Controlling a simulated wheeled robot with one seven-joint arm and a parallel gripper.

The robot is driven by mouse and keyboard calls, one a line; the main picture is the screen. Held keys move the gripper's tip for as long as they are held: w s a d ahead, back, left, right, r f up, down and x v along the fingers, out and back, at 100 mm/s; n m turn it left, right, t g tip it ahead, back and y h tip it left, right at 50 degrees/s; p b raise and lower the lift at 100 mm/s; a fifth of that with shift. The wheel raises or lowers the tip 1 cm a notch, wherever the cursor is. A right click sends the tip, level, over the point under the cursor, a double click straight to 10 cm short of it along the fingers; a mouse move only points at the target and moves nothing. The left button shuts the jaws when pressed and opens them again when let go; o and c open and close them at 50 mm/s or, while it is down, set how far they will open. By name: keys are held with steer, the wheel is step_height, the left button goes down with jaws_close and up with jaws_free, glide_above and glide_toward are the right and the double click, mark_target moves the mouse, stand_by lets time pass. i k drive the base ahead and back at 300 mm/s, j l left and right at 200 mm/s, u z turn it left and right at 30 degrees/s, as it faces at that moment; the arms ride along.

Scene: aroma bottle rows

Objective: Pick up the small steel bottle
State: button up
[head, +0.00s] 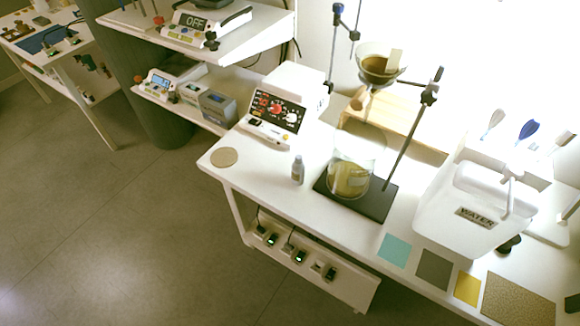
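A small grey, steel-looking bottle (298,171) stands upright on the white bench (262,180) in the head view. It is left of the black stand base that carries a glass beaker, and in front of the white device with the red knobs. No other small bottle is clear near it. My gripper is not in view.
A beaker (350,176) sits on the black base (375,207), below a funnel (381,64) held on rods. A white device (277,112) stands behind the bottle. A WATER container (475,212) is at right. A round cork-coloured mat (224,157) lies left; floor (130,220) is clear.

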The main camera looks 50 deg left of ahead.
mark_target(298, 167)
steer(key=k+j+u, duration=0.1)
steer(key=u, duration=1.4)
steer(key=i+j, duration=0.1)
steer(key=j, duration=0.3)
steer(key=i+j, duration=0.15)
steer(key=j, duration=0.3)
steer(key=i+j+u, duration=0.1)
steer(key=j, duration=0.3)
